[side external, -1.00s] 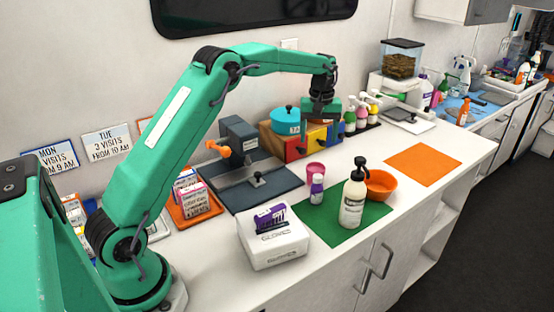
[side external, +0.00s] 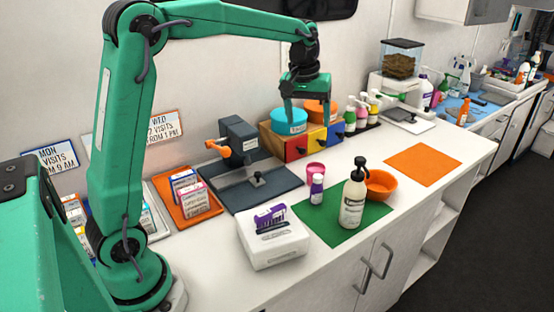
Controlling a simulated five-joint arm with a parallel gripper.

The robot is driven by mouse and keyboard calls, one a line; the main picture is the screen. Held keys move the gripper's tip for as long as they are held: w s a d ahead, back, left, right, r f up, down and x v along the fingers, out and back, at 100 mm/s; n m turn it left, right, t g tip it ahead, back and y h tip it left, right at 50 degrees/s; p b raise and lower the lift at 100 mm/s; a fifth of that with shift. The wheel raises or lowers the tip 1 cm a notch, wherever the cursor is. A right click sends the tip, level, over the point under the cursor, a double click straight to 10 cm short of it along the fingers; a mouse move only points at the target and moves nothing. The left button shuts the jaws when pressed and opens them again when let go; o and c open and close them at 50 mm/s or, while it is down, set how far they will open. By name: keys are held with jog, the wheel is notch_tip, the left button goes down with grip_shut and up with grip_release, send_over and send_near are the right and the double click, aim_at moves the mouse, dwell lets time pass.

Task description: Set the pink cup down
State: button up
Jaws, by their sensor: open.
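The pink cup (side external: 316,168) stands upright at the back edge of the green mat (side external: 345,226), partly hidden by a small white bottle with a purple cap (side external: 316,190). My gripper (side external: 307,116) is open, pointing down with nothing seen between its fingers. It is up and behind the cup, well apart from it, in front of or over the lidded pots on the small drawer unit. I cannot tell whether its fingers touch a pot.
A turquoise pot (side external: 288,121) and an orange pot (side external: 321,108) sit on the coloured drawer unit (side external: 294,148). A pump bottle (side external: 352,200) and orange bowl (side external: 380,184) stand right of the cup. The orange mat (side external: 423,164) is bare.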

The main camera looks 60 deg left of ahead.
jog(key=s+d+r+m+t, duration=0.1)
jog(key=s+d+r+m, duration=0.1)
jog(key=s, duration=0.4)
jog(key=s+d+r+m+t, duration=0.1)
jog(key=s+d+r+m, duration=0.15)
jog(key=s, duration=0.45)
jog(key=s+d+f+m+t, duration=0.1)
jog(key=s+f, duration=0.1)
jog(key=s, duration=0.4)
jog(key=s+d+f+m, duration=0.1)
jog(key=s+f+m, duration=0.1)
jog(key=s, duration=0.4)
jog(key=shift+s+d+f+t, duration=0.25)
jog(key=shift+d+f+t, duration=0.15)
jog(key=shift+f, duration=0.4)
